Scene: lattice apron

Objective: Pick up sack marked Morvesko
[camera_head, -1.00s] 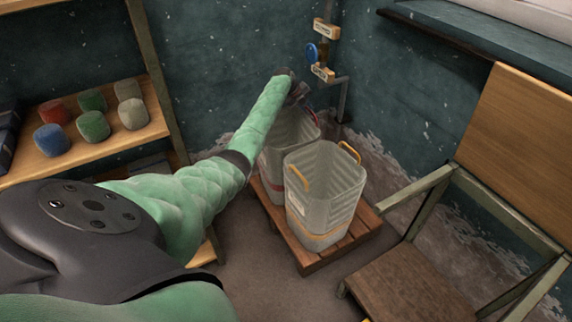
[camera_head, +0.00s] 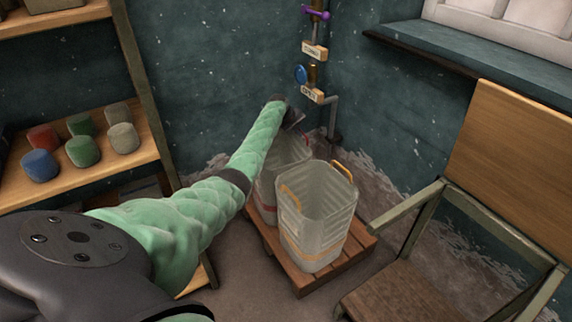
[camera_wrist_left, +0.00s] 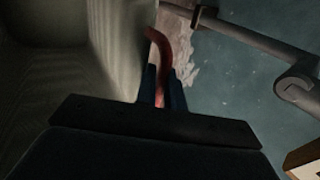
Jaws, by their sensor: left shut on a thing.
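Two tall, pale, open-topped sacks stand side by side on a wooden pallet (camera_head: 300,284). The rear left sack (camera_head: 267,190) has red trim and a red handle (camera_wrist_left: 159,50); my left arm partly hides it in the head view. The front right sack (camera_head: 315,225) has yellow-orange handles and a yellow band. No name is readable on either sack. My left gripper (camera_head: 296,122) is at the rear sack's rim. In the left wrist view its fingers (camera_wrist_left: 162,92) are shut on the red handle, with the sack's pale wall beside them. My right gripper is not in view.
A wall pipe with a blue valve wheel (camera_head: 301,74), a purple valve (camera_head: 315,13) and tags rises behind the sacks. A wooden chair (camera_head: 400,290) stands close on the right. A shelf (camera_head: 100,175) with several coloured pots is on the left. Some floor is bare before the pallet.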

